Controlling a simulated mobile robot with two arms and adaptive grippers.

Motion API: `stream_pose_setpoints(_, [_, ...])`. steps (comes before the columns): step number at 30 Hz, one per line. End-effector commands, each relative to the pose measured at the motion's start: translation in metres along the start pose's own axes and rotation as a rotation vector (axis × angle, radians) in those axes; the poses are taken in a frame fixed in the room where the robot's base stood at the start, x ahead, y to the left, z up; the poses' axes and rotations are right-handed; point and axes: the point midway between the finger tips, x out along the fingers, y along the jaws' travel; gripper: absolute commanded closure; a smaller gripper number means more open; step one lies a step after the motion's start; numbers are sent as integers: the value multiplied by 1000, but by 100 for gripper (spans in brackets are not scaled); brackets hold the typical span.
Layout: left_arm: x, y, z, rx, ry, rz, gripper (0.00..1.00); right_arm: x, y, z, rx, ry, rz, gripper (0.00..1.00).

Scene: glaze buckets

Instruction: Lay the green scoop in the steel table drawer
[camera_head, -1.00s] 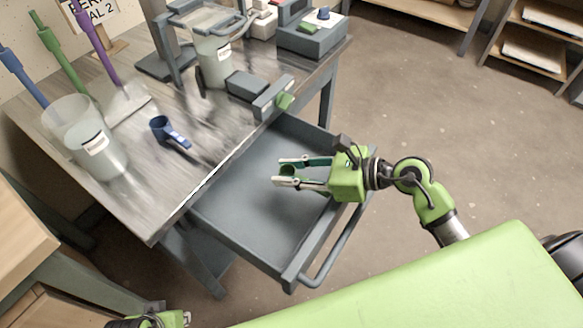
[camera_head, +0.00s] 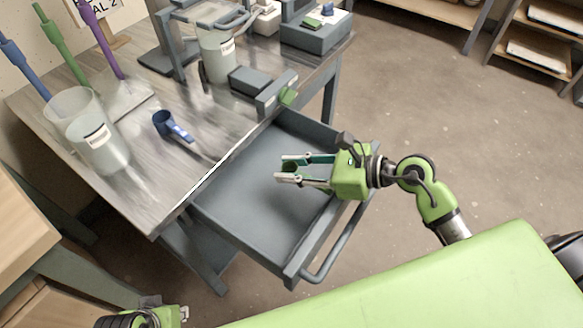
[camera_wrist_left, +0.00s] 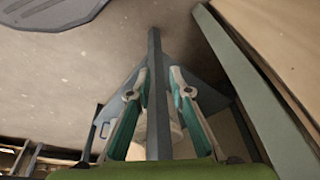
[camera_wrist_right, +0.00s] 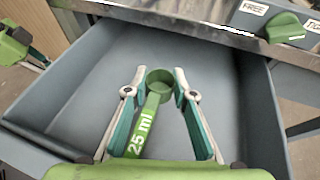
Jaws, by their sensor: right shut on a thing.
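The steel table drawer (camera_head: 245,222) is pulled open below the worktop; its grey inside is bare apart from the scoop region. My right gripper (camera_head: 281,170) is over the drawer, shut on the green scoop (camera_head: 292,167). In the right wrist view the scoop's round cup (camera_wrist_right: 160,79) and its "25 ml" handle lie between the fingers (camera_wrist_right: 154,80), with the drawer floor behind. Whether the scoop touches the floor I cannot tell. My left gripper (camera_wrist_left: 158,72) has its fingers apart with nothing held; in the head view only part of it shows at the bottom left.
On the steel table (camera_head: 140,205) are a blue scoop (camera_head: 172,126), a clear bucket (camera_head: 92,130), another bucket (camera_head: 217,58) and a grey device with a green knob (camera_head: 288,96). The drawer handle (camera_head: 335,250) faces my green body. Wooden furniture (camera_head: 22,225) stands at the left.

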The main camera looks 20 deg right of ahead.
Motion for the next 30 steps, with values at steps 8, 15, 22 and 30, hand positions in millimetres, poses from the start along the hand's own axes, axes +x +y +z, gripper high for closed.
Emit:
stream_pose_setpoints(8, [-7, 0, 0, -1, 2, 0, 81, 3, 2, -10, 6, 11, 7, 98])
stream_pose_setpoints(15, [-13, -1, 1, 1, 6, -2, 81, 4, 4, -14, 10, 17, 11, 98])
stream_pose_setpoints(22, [-12, -1, 2, 3, 3, -3, 81, 4, 4, -15, 10, 19, 11, 59])
stream_pose_setpoints(30, [-11, -2, 2, 3, 3, -3, 81, 4, 4, -13, 10, 18, 11, 59])
